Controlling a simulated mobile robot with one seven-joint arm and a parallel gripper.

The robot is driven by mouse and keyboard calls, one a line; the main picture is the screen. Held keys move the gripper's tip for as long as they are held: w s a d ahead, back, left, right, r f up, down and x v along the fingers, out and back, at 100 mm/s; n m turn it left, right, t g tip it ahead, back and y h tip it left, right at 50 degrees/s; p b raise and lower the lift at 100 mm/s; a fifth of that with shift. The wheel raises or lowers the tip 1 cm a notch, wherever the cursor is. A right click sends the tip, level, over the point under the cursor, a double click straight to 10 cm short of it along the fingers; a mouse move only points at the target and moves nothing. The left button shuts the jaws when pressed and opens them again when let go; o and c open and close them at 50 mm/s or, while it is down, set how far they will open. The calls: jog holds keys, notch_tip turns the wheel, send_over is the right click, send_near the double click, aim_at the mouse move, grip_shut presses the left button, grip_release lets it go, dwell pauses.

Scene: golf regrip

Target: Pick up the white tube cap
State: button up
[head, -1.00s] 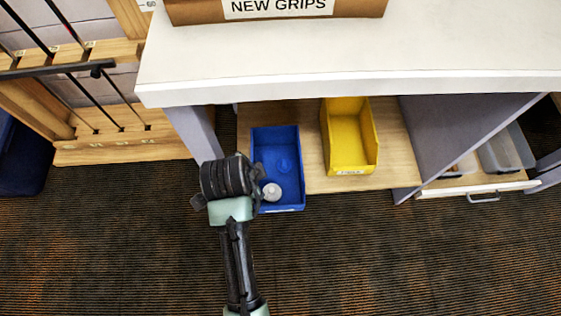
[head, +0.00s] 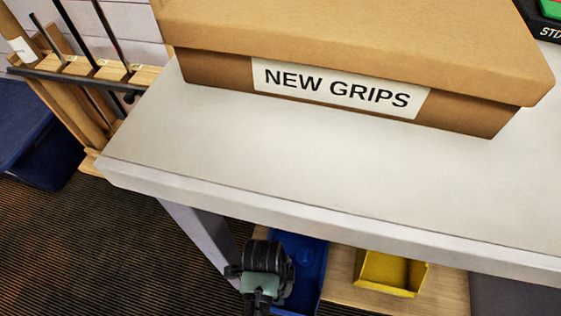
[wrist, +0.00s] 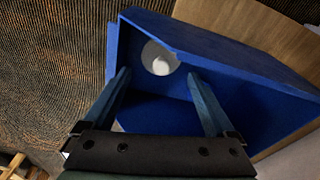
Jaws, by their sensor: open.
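The white tube cap (wrist: 161,66) is a pale round disc with a raised white centre. In the wrist view it lies inside the blue bin (wrist: 250,73), by one of its walls. My gripper (wrist: 158,74) is open, and its two fingers reach into the bin on either side of the cap in the picture. Nothing is between the fingers that I can see to be gripped, and I cannot tell how far above the cap the tips are. In the head view my arm hides the cap and the near left part of the blue bin (head: 305,275).
A yellow bin (head: 392,272) stands right of the blue bin on a wooden shelf (head: 343,285). The grey worktop (head: 200,150) overhangs both and carries a NEW GRIPS box (head: 345,60). A bench leg (head: 200,240) stands just left of the bin.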

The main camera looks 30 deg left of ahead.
jog(key=shift+f+b, duration=2)
jog(key=shift+f, duration=0.9)
jog(key=shift+r, duration=0.1)
jog(key=c, duration=0.8)
jog(key=shift+o, duration=0.2)
jog(key=shift+r, duration=0.1)
jog(key=shift+s+r+p, duration=0.1)
jog(key=shift+r+p, duration=0.3)
jog(key=shift+p, duration=0.35)
jog(key=r+p, duration=0.1)
jog(key=r, duration=0.1)
jog(key=r+p, duration=0.3)
jog(key=r, duration=0.1)
jog(key=shift+s+d+r+p, duration=0.1)
jog(key=shift+s+r+p, duration=0.15)
jog(key=shift+r+p, duration=0.1)
jog(key=s+d+p, duration=0.2)
jog(key=s, duration=0.7)
jog(key=s+d+p, duration=0.3)
jog(key=s, duration=0.6)
jog(key=shift+s+d+f, duration=0.2)
jog(key=shift+f, duration=0.15)
